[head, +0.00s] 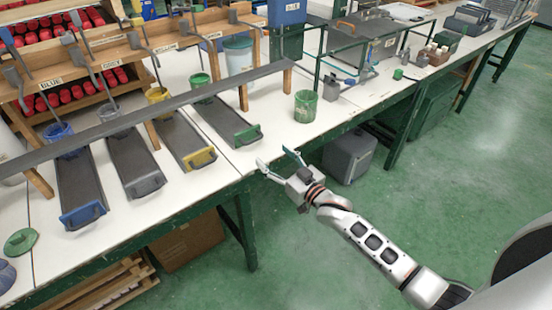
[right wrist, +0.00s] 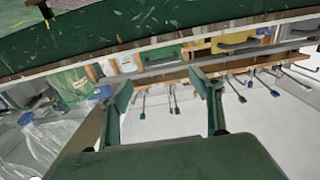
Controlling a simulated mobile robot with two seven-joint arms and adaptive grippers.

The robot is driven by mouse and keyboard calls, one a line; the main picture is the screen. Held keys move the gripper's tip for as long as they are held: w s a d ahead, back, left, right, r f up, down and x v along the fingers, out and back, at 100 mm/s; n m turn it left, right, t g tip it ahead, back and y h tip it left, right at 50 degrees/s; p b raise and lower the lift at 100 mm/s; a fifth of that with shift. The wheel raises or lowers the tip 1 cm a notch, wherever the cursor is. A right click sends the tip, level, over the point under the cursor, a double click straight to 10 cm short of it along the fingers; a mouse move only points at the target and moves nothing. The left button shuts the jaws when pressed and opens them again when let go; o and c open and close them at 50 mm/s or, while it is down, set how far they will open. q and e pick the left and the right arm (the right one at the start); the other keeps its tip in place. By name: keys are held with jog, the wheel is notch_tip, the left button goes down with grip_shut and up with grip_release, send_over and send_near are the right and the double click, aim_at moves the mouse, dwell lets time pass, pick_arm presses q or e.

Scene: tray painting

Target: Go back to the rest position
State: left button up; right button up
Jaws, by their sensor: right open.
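My right gripper (head: 278,164) is open and empty in the head view. It hangs in front of the white table's front edge, to the right of and below the green-ended tray (head: 222,121). In the right wrist view its two fingers (right wrist: 168,105) stand apart with nothing between them. A yellow-ended tray (head: 182,140), a grey-ended tray (head: 133,163) and a blue-ended tray (head: 80,187) lie in a row to the left. My left gripper is not in view.
The white table (head: 285,135) has a dark green edge and legs. A green paint pot (head: 306,106) stands on it to the right of the trays. A grey bin (head: 350,157) is under the table. The green floor (head: 440,180) to the right is clear.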

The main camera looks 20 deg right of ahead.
jog(key=shift+s, duration=0.2)
jog(key=shift+f, duration=0.1)
jog(key=s+f+g+h, duration=0.1)
jog(key=s+f+g, duration=0.1)
jog(key=s+f, duration=0.4)
jog(key=s+f+g+h, duration=0.1)
jog(key=s+f, duration=0.5)
jog(key=s, duration=0.9)
jog(key=s+f+g+h, duration=0.1)
jog(key=s+f+g, duration=0.2)
jog(key=s+f, duration=0.3)
jog(key=s, duration=0.5)
jog(key=shift+s+h, duration=0.15)
jog(key=shift+h, duration=0.15)
